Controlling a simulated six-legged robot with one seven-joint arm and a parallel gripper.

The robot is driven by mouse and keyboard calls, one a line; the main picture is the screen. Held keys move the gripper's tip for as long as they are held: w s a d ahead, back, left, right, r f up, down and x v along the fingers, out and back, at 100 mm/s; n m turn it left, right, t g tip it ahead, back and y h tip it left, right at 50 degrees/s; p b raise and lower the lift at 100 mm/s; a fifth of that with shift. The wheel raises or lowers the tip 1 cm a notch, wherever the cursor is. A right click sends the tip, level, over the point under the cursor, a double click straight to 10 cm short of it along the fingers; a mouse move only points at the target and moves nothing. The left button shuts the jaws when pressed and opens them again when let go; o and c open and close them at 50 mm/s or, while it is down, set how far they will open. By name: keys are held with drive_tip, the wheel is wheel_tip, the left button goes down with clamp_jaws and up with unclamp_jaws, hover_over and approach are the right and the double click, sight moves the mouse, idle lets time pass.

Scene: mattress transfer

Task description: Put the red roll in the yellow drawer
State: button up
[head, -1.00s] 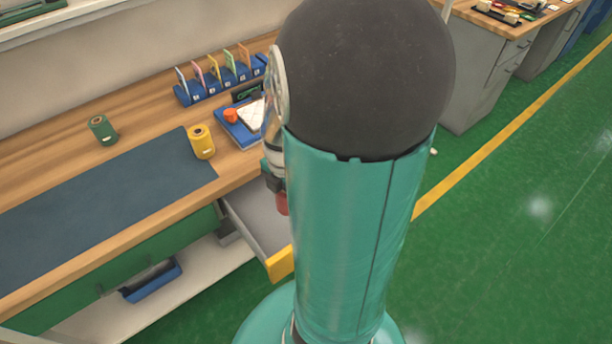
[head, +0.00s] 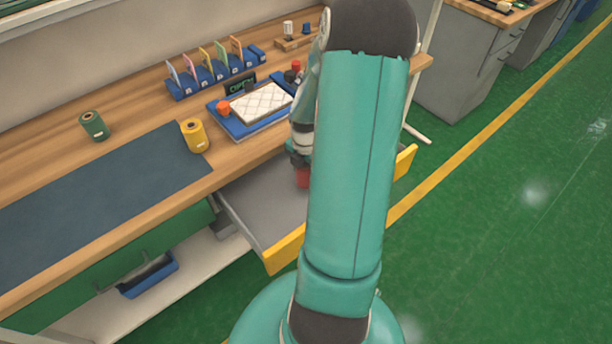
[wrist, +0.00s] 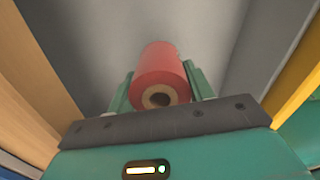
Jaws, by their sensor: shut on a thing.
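The red roll (wrist: 162,72) is between the two fingers of my gripper (wrist: 160,88) in the wrist view, with its hollow core end facing the camera. My gripper is shut on it. In the head view the red roll (head: 302,177) shows just left of my arm, over the inside of the open yellow drawer (head: 286,250). The drawer is pulled out, with a grey floor and a yellow front. My arm hides part of the drawer. I cannot tell whether the roll touches the drawer floor.
A green roll (head: 94,126) and a yellow roll (head: 195,136) stand on the wooden bench by a dark mat (head: 100,200). A blue tray (head: 228,122) with a white quilted pad (head: 262,101) lies behind the drawer. A card rack (head: 185,89) stands farther back. Green floor is clear at right.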

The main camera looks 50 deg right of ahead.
sight(306, 177)
drive_tip(key=shift+d+f, duration=0.3)
drive_tip(key=shift+f, duration=1.5)
drive_tip(key=shift+f, duration=0.2)
drive_tip(key=o, duration=1.1)
drive_tip(key=shift+o, duration=0.2)
drive_tip(key=shift+r, duration=0.1)
wheel_tip(306, 177, up, 12)
drive_tip(key=shift+a+r, duration=0.1)
drive_tip(key=shift+r, duration=0.1)
